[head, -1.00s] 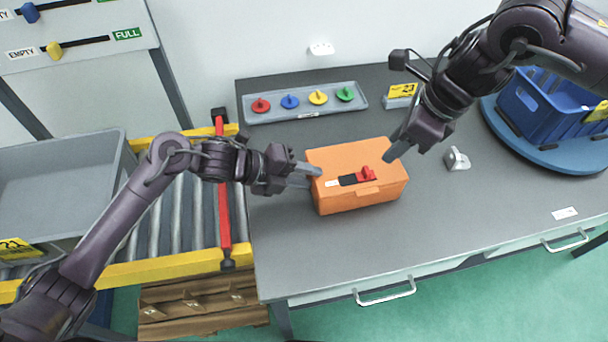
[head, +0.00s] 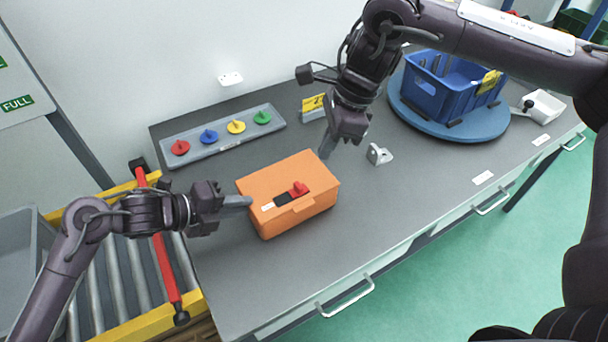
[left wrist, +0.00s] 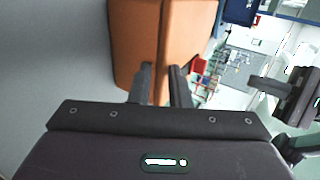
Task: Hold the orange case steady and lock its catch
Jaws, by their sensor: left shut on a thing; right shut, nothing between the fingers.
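The orange case (head: 262,185) stands closed on the grey table. Its catch (head: 299,188) is a red knob at the right end of a strip on the front part of the top, with black and white patches to its left. My left gripper (head: 247,201) is shut on the case's left end; in the left wrist view both fingers (left wrist: 161,80) meet the orange case (left wrist: 138,45). My right gripper (head: 326,152) is shut and empty, pointing down by the case's back right corner, apart from the catch. Whether it touches the case cannot be told.
A grey tray (head: 219,143) with several coloured knobs lies behind the case. A small metal bracket (head: 378,154) stands to the right. A blue crate (head: 450,95) sits on a blue turntable (head: 510,122). The table front (head: 300,285) is clear. A roller conveyor (head: 112,290) runs at left.

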